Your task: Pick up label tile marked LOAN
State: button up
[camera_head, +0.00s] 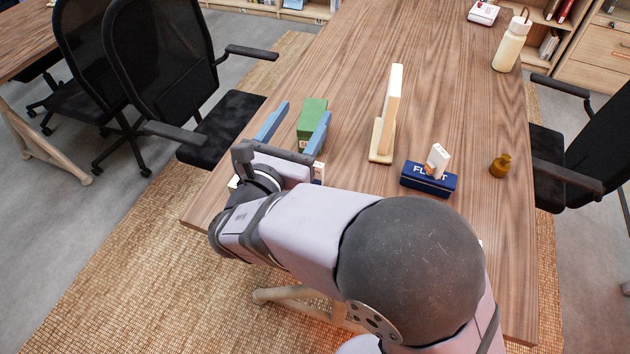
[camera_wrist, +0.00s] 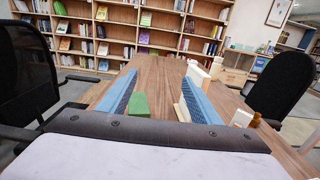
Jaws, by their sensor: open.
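I cannot read the word LOAN on anything in view. A small white tile (camera_head: 437,160) with marks too small to read stands tilted on a dark blue block (camera_head: 428,179) with white lettering. Another white piece (camera_head: 319,171) shows beside my gripper, mostly hidden by it; its marking is unreadable. My gripper (camera_head: 305,110) is open, its blue fingers apart above the near left of the table. A green block (camera_head: 312,113) appears between and beyond the fingers; it also shows between them in the wrist view (camera_wrist: 139,104). Nothing is held.
A cream upright panel on a base (camera_head: 387,115) stands right of the fingers. A small brown bottle (camera_head: 500,165) is near the table's right edge. A cream flask (camera_head: 511,45) and a white box (camera_head: 483,13) are farther back. The table (camera_head: 340,60) is clear at far centre.

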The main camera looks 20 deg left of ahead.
jog(key=f, duration=1.1)
jog(key=d+f, duration=0.1)
jog(key=f, duration=0.4)
jog(key=shift+w+f, duration=0.25)
jog(key=shift+f, duration=0.15)
jog(key=shift+w+d+f+p, duration=0.1)
jog(key=shift+w+p, duration=0.65)
jog(key=shift+w, duration=2.9)
jog(key=c, duration=1.1)
